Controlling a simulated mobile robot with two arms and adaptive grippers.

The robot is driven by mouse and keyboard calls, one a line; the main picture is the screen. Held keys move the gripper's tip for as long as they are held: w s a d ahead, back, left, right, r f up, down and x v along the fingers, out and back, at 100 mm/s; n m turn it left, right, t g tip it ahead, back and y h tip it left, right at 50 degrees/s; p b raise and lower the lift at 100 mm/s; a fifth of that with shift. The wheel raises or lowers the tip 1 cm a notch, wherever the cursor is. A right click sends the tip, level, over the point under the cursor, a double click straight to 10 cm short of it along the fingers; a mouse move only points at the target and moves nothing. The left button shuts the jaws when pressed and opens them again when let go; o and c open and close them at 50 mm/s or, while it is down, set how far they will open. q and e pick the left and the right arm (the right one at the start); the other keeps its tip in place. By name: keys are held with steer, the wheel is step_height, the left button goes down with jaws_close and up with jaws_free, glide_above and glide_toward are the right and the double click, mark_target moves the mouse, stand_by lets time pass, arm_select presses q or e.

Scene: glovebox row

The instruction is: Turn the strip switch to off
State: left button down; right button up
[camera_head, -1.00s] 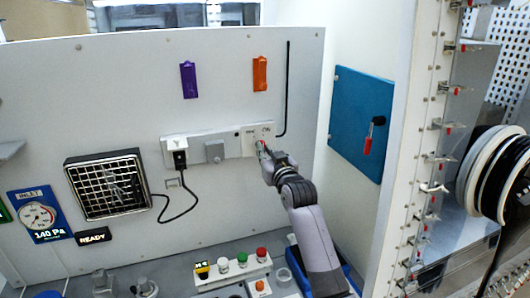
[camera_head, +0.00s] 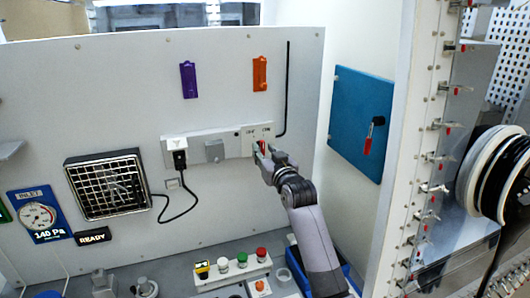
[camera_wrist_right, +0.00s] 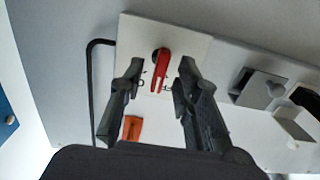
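The white power strip (camera_head: 203,147) is fixed to the pale panel. Its switch, a red lever (camera_wrist_right: 161,70) on a dark round pivot, sits on the strip's end plate. In the head view the red lever (camera_head: 262,147) shows at the strip's right end, partly hidden by my right gripper (camera_head: 264,158). In the right wrist view the right gripper (camera_wrist_right: 158,78) is open, with one finger on each side of the lever and a visible gap to each. The lever lies nearly in line with the fingers. My left gripper is not in view.
A black plug (camera_head: 179,159) with a cable and a grey plug (camera_head: 214,151) are in the strip. An orange holder (camera_head: 260,73) and a purple holder (camera_head: 188,79) hang above. A button box (camera_head: 232,268) stands below; a blue panel (camera_head: 360,122) is at right.

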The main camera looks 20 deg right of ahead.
steer(key=s, duration=1.2)
steer(key=shift+d, duration=0.2)
